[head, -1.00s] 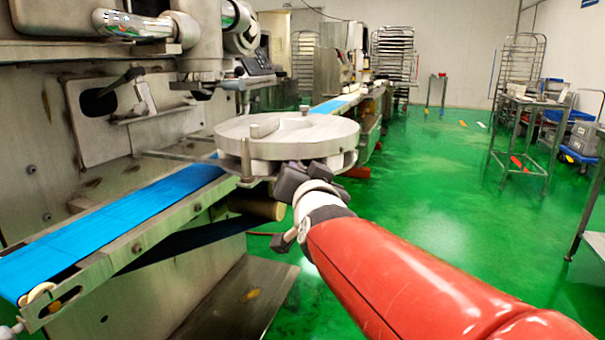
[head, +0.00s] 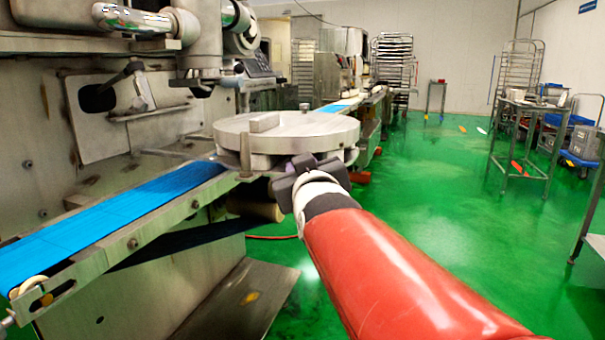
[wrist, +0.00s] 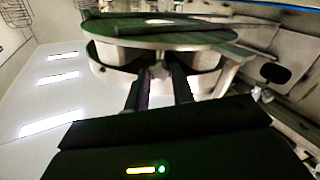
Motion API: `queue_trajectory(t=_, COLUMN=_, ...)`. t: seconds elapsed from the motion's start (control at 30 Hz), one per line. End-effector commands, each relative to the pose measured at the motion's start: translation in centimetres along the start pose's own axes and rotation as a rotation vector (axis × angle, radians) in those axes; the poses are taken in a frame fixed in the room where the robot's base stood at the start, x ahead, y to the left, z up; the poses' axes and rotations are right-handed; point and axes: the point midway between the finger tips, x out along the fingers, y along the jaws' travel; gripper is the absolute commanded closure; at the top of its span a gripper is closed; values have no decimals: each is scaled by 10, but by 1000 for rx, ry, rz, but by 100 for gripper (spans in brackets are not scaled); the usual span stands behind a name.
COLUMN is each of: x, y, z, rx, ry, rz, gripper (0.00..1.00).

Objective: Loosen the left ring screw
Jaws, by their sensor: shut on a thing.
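The round grey metal ring unit (head: 325,135) sits beside the blue belt, with a flat block (head: 262,122) on its top. My gripper (head: 306,163) is at the near underside of its rim, in front of the unit. In the wrist view, my two dark fingers (wrist: 160,80) reach to the gap under the disc (wrist: 165,35) and close on a small pale part, the ring screw (wrist: 157,69). The screw is mostly hidden by the fingers, and in the head view it is hidden behind my gripper. A bolt-like post (head: 245,157) stands at the rim's left side.
The blue conveyor belt (head: 110,215) and its metal frame run to the left of the ring unit. The machine body (head: 35,150) stands behind it. Green floor (head: 440,215) is open to the right, with a metal table (head: 535,110) farther off.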

Motion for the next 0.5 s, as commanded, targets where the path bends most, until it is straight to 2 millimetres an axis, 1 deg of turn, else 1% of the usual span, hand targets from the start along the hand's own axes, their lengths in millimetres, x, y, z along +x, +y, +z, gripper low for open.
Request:
queue_trajectory(t=0.2, x=0, y=0, z=2, rx=-36, ry=-5, rz=-1, gripper=99)
queue_trajectory(t=0.5, x=0, y=0, z=2, rx=-40, ry=-5, rz=-2, gripper=99)
